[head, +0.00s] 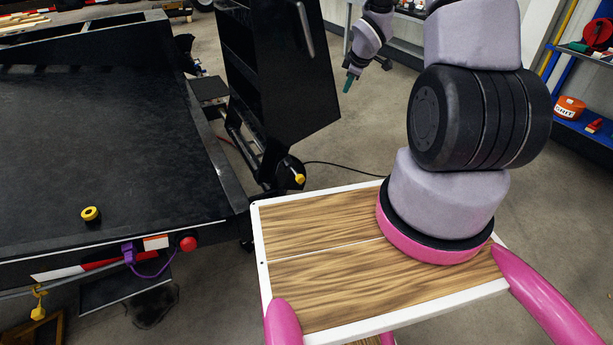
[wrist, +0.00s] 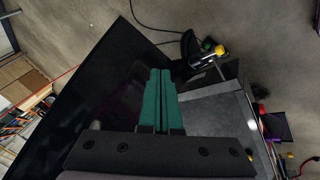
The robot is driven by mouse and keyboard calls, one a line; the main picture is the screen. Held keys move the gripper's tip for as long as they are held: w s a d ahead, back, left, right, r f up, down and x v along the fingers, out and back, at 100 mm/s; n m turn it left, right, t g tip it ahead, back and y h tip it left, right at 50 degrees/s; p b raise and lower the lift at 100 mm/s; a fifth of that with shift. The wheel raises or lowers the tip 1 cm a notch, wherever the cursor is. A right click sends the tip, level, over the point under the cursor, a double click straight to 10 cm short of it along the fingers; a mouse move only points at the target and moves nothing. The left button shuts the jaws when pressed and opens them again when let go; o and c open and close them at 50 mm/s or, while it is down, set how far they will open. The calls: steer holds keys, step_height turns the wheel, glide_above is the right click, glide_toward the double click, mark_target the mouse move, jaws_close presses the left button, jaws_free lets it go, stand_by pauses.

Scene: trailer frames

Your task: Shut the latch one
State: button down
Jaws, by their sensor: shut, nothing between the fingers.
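A black trailer (head: 100,110) with a flat black deck fills the left of the head view. A tall black box (head: 290,80) stands at its front end, with a silver bar (head: 305,28) near its top. A yellow-tipped handle (head: 299,178) shows low beside the box, and again in the wrist view (wrist: 220,50). I cannot tell for sure which part is the latch. My gripper (head: 348,85) is to the right of the box, pointing down. In the wrist view its teal fingers (wrist: 160,72) are together and empty, in front of a black panel (wrist: 95,90).
A yellow-and-black ring (head: 90,214) lies on the deck. A red knob (head: 188,243) and purple cable (head: 130,254) are at the trailer's near side. Concrete floor (head: 350,135) is mostly open, crossed by a black cable.

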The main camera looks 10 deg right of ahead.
steer(key=s+a+f+n+g+y, duration=0.1)
steer(key=s+a+f+n+y, duration=0.15)
steer(key=f, duration=0.75)
steer(key=s+a+f+n+y, duration=0.1)
steer(key=s+a+f+n, duration=0.25)
steer(key=f, duration=0.65)
steer(key=s+a+f+n+g+y, duration=0.1)
steer(key=s+a+f+n+y, duration=0.15)
steer(key=f, duration=0.75)
steer(key=w+a+f, duration=0.5)
steer(key=w+f, duration=0.2)
steer(key=shift+a+f+m, duration=0.2)
steer(key=shift+a+m, duration=0.15)
